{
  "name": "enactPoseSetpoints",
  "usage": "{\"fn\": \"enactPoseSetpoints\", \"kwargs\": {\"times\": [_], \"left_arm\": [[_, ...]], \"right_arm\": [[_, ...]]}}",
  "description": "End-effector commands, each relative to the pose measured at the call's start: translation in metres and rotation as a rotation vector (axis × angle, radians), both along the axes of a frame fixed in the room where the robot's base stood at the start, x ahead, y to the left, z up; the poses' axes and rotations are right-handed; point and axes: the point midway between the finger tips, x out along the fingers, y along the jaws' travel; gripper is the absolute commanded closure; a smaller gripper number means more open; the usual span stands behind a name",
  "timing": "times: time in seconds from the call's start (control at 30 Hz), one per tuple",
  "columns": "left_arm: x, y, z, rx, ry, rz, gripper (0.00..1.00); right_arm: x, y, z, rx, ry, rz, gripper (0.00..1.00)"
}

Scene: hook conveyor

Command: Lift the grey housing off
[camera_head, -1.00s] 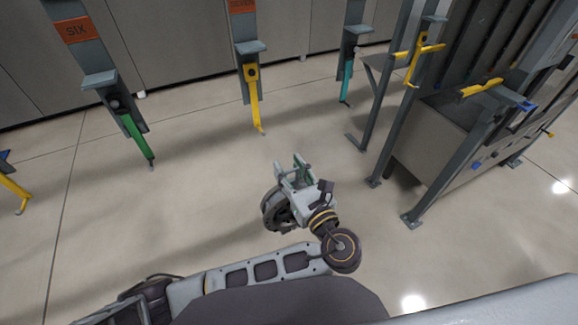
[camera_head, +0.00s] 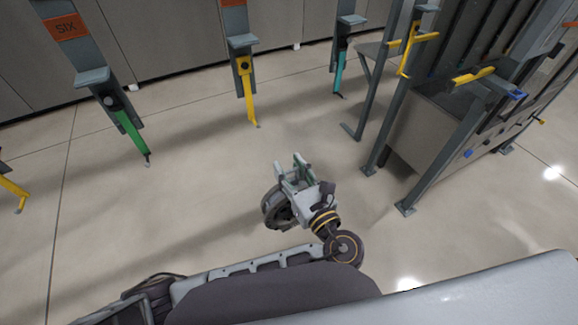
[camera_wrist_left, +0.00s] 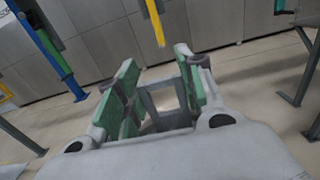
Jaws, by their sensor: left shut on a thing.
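My left gripper (camera_head: 292,172) is held out over the open floor, its arm coming in from the left along the bottom of the head view. In the left wrist view its two green-padded fingers (camera_wrist_left: 160,93) stand apart with a grey frame-like piece, seemingly the grey housing (camera_wrist_left: 150,105), between them. The gripper is shut on this piece. Its outline is partly hidden by the fingers, and in the head view I cannot make it out clearly from the gripper. My right gripper is not in view.
Grey posts carry a green hook (camera_head: 131,133), a yellow hook (camera_head: 249,95) and a teal hook (camera_head: 340,73) at the back. A grey metal frame station (camera_head: 430,125) stands at the right, with yellow and blue parts. The floor (camera_head: 200,195) around the gripper is clear.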

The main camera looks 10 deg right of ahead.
Motion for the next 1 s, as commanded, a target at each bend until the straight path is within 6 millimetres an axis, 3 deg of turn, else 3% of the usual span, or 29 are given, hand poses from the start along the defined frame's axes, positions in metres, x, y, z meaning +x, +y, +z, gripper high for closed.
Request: {"fn": "enactPoseSetpoints", "kwargs": {"times": [0.63,1.0], "left_arm": [[-0.006,-0.002,0.002,-0.002,-0.003,-0.001,1.0],[-0.026,-0.009,0.002,-0.004,-0.001,-0.002,1.0]], "right_arm": [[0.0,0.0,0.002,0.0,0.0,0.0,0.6],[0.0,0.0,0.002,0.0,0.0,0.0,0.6]]}}
